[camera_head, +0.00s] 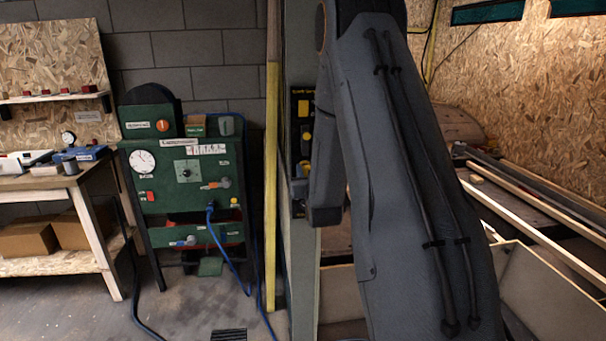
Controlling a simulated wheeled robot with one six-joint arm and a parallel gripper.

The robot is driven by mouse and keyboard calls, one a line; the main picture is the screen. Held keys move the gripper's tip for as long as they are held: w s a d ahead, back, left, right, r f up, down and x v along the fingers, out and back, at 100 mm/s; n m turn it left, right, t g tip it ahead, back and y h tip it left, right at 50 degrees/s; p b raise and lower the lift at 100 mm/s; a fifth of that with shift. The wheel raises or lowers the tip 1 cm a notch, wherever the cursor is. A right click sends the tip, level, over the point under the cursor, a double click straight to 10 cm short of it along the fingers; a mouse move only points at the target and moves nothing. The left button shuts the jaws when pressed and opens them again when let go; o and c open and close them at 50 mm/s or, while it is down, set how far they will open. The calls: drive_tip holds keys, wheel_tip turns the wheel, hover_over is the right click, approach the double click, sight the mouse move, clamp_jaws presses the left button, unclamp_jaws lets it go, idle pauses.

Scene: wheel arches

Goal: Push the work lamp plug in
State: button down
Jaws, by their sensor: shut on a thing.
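I cannot make out for sure which thing is the work lamp plug. My gripper is not clearly seen; my dark grey arm fills the right middle of the view and hides what is behind it. Left of the arm, a narrow dark panel with yellow parts (303,107) is fixed to a grey post, partly covered by the arm. A small grey part (299,190) shows low on this panel, against the arm's edge; its nature is unclear. On the green machine (172,186) at the left, a blue plug (210,208) sits at the front with a blue cable hanging from it.
A yellow upright (271,190) stands left of the grey post (301,262). A wooden workbench (92,190) with boxes below is at far left. Long timber strips (540,218) and a pale open bin (545,290) lie at the right. The floor (190,300) has cables across it.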

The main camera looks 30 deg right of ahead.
drive_tip(key=c, duration=1.4)
unclamp_jaws()
drive_tip(key=shift+w+d+r, duration=0.1)
drive_tip(key=shift+r, duration=0.05)
drive_tip(key=shift+d, duration=0.1)
drive_tip(key=shift+s+a, duration=0.3)
drive_tip(key=shift+s, duration=0.05)
drive_tip(key=b+v, duration=0.2)
drive_tip(key=v, duration=0.5)
drive_tip(key=shift+d, duration=0.1)
